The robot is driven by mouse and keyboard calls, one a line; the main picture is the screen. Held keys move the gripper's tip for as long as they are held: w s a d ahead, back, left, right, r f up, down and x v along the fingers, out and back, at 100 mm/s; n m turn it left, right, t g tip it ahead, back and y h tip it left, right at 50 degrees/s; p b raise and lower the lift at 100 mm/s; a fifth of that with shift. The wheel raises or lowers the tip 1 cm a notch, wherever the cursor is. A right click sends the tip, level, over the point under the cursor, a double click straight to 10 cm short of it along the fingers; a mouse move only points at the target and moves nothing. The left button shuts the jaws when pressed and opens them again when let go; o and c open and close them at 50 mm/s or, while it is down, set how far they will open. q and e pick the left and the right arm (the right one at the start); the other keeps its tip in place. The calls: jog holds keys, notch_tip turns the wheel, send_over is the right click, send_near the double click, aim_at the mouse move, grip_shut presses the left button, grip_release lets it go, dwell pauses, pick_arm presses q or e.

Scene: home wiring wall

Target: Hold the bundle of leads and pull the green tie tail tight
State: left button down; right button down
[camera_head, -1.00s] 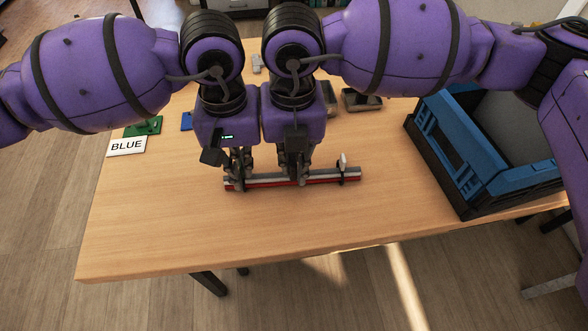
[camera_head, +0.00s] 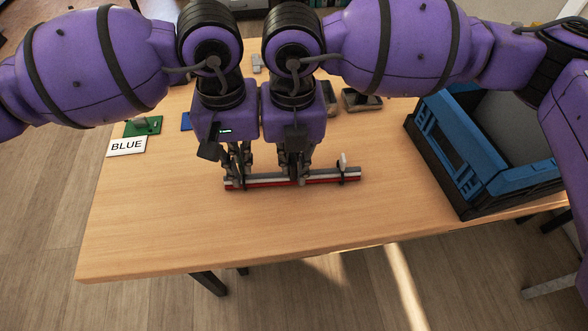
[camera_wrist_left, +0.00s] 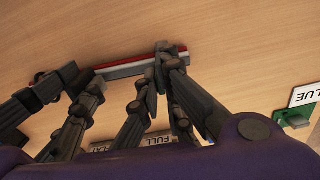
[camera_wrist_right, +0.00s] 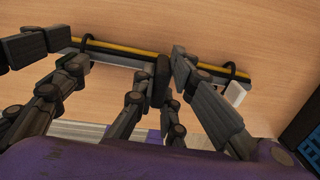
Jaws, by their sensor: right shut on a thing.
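The bundle of leads (camera_head: 328,178) lies along the table, with red, white and grey strands in the head view. The right wrist view shows its yellow and dark side (camera_wrist_right: 115,50). My right gripper (camera_head: 297,180) is shut on the bundle near its middle. My left gripper (camera_head: 238,178) is at the bundle's left end, its fingertips close together; whether anything is between them is unclear. A black tie (camera_head: 341,175) with a white tab (camera_head: 343,160) rings the right part of the bundle. The green tie tail cannot be made out clearly, with fingers covering the left end.
A blue and black bin (camera_head: 470,165) stands at the table's right. A BLUE sign (camera_head: 126,146) and a green piece (camera_head: 142,126) are at the left. Dark-topped items (camera_head: 362,99) lie behind my grippers. The table (camera_head: 215,235) is clear in front.

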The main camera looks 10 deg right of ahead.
pick_arm(q)
jog(key=shift+r, duration=0.8)
pick_arm(e)
jog(key=shift+d, duration=0.1)
pick_arm(q)
jog(key=c, duration=1.9)
grip_release()
jog(key=shift+o, duration=0.2)
notch_tip(320, 180, up, 12)
pick_arm(e)
jog(key=c, duration=1.7)
grip_release()
